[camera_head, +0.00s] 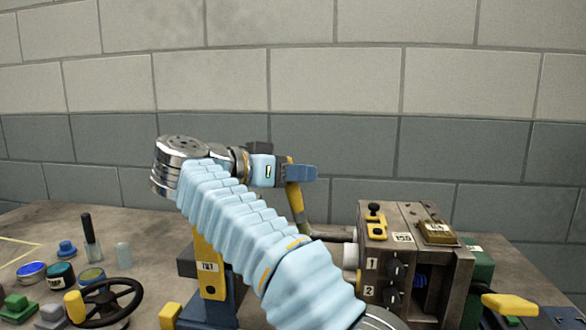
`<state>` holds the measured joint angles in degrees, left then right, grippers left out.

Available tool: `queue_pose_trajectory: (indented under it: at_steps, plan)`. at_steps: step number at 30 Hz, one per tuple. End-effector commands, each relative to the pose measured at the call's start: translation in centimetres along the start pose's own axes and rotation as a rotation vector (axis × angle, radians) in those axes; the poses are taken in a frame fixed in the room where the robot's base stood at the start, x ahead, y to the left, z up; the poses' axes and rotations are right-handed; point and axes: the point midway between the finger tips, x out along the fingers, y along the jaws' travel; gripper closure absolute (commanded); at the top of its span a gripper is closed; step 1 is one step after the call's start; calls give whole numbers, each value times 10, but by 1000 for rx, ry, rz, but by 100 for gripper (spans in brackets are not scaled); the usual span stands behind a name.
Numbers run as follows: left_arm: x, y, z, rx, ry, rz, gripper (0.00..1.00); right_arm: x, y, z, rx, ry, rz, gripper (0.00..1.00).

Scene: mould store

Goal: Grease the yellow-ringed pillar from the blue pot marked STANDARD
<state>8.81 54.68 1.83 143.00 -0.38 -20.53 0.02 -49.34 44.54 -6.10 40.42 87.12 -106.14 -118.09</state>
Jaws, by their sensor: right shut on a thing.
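My right gripper (293,171) is shut on a yellow-handled tool (295,198) that hangs down with a dark lower end. It is above the gap between the mould's left plate (205,275) and the block (405,235) on the right. Grey pillars (335,233) run sideways from the block; my arm hides much of them. A small yellow patch (359,279) shows by the block, but I cannot tell if it is the ring. Several pots stand at the left: a blue one (31,271), a dark teal one (61,276) and another (91,277). I cannot read STANDARD on any.
A black handwheel (105,300), green blocks (18,306), a blue knob-shaped part (66,248), a dark upright bottle (91,240) and a clear cylinder (124,255) stand on the left bench. A green part (480,270) and yellow handle (510,304) are at right. A block wall closes the back.

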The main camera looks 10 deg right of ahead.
Motion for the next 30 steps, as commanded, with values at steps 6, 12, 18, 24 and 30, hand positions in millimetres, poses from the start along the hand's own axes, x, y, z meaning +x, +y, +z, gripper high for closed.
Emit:
queue_pose_trajectory:
  at_steps: [6, 12, 18, 24, 30]
  plan:
    - [0, 0, 0, 0, -1, 0, 57, 16, 13, 10, -2, 1, 1, 100]
    - [0, 0, 0, 0, -1, 0, 57, 38, 29, 27, -2, 0, 1, 100]
    - [0, 0, 0, 0, 0, 0, 57, 58, 43, 41, 0, -1, 1, 100]
    - [0, 0, 0, 0, 0, 0, 57, 71, 52, 52, 0, 0, -1, 100]
    - [0, 0, 0, 0, 0, 0, 57, 52, 35, 42, 1, 1, -1, 100]
